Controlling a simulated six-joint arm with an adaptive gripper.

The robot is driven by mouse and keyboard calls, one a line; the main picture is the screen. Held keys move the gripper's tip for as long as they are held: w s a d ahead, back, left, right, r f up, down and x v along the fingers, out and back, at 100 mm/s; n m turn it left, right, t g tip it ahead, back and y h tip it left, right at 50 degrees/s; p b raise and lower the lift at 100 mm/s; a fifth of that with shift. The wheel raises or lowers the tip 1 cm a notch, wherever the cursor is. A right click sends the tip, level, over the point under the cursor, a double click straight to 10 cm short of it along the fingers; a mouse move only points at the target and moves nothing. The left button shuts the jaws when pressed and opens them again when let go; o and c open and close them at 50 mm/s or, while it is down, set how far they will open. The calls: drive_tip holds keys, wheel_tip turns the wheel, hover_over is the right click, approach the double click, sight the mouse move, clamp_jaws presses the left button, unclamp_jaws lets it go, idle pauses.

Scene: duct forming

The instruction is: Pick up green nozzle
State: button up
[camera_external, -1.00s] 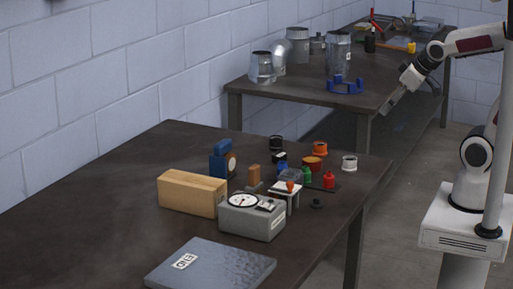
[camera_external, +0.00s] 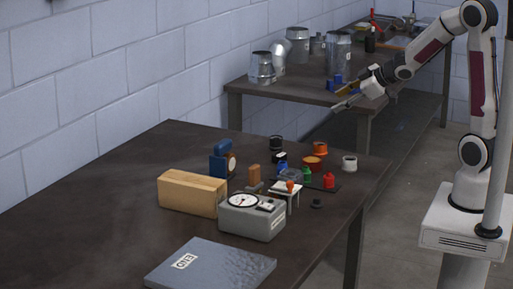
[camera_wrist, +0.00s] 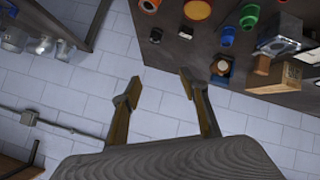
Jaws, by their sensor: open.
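The green nozzle (camera_external: 307,174) is small and stands on the near table, among small coloured parts, just left of a red one. A green thing (camera_wrist: 250,14) shows near the top edge of the wrist view; I cannot tell for sure that it is the same nozzle. My gripper (camera_external: 346,96) is up and to the right of the near table's parts in the external view, in front of the far table's edge. In the wrist view my gripper (camera_wrist: 160,82) has its fingers spread with nothing between them.
The near table (camera_external: 85,200) also carries a wooden box (camera_external: 190,193), a grey gauge box (camera_external: 252,218), a blue tool (camera_external: 222,160), a white cup (camera_external: 349,164) and an orange cup (camera_external: 320,149). A grey case (camera_external: 210,266) lies in front. Metal ducts (camera_external: 298,45) stand on the far table.

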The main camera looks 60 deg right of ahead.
drive_tip(key=w+a+f+n+y, duration=0.2)
drive_tip(key=w+f+n+y, duration=0.15)
drive_tip(key=f, duration=0.45)
drive_tip(key=g+y, duration=0.1)
drive_tip(key=y, duration=0.7)
approach(305, 171)
drive_tip(key=shift+d+r+n, duration=0.25)
drive_tip(key=shift+d+r, duration=0.15)
drive_tip(key=shift+d, duration=0.3)
drive_tip(key=shift+d+r+n, duration=0.2)
drive_tip(key=shift+d+r, duration=0.15)
drive_tip(key=shift+d, duration=0.35)
drive_tip(key=shift+w, duration=0.1)
drive_tip(key=shift+x, duration=3.3)
drive_tip(key=shift+f, duration=0.2)
drive_tip(key=shift+w+a+f, duration=0.35)
drive_tip(key=shift+a+f, duration=0.2)
drive_tip(key=shift+a, duration=0.1)
drive_tip(key=shift+w+a+f, duration=0.3)
drive_tip(key=shift+a+f, duration=0.25)
drive_tip(key=shift+a, duration=0.15)
drive_tip(key=shift+x, duration=0.8)
